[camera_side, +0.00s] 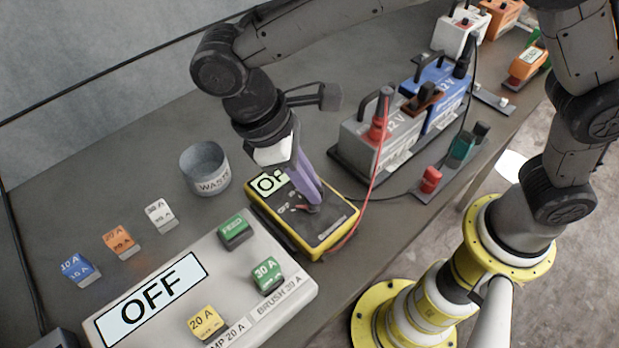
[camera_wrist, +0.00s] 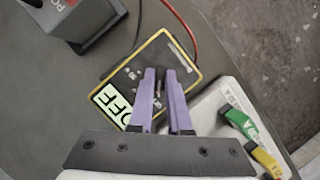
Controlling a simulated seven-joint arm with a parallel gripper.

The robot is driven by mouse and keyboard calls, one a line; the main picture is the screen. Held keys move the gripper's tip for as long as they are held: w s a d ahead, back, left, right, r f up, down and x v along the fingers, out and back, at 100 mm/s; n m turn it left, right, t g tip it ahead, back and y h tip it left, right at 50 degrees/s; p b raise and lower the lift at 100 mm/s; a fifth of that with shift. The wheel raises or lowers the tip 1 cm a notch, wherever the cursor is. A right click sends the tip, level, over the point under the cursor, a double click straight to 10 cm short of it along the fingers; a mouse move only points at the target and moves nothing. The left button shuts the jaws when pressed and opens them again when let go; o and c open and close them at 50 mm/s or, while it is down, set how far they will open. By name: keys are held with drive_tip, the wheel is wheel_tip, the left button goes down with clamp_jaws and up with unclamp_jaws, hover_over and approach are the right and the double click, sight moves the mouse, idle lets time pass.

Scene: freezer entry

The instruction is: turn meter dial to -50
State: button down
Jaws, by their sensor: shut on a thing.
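The yellow-edged multimeter (camera_side: 335,222) lies on the table in the middle of the side view, and its display (camera_side: 270,183) shows letters that read as OFF. It also shows in the wrist view (camera_wrist: 182,52), where its display (camera_wrist: 110,103) reads OFF. My gripper (camera_side: 312,205) points down at the meter's face. Its purple fingers are shut on the dial (camera_wrist: 160,85), which is mostly hidden between them. The dial's exact pointing direction cannot be read. A red lead (camera_side: 378,150) and a black lead run from the meter.
A grey panel (camera_side: 205,265) with an OFF display and fuse blocks stands beside the meter. A waste cup (camera_side: 205,170) stands behind. Batteries (camera_side: 375,135) stand to the right with a red probe. Coloured fuses (camera_side: 120,243) stand at the left.

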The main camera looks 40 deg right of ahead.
drive_tip(key=shift+n, duration=0.4)
drive_tip(key=c, duration=0.9)
unclamp_jaws()
drive_tip(key=shift+o, duration=0.2)
drive_tip(key=v, duration=1.4)
drive_tip(key=shift+s, duration=0.2)
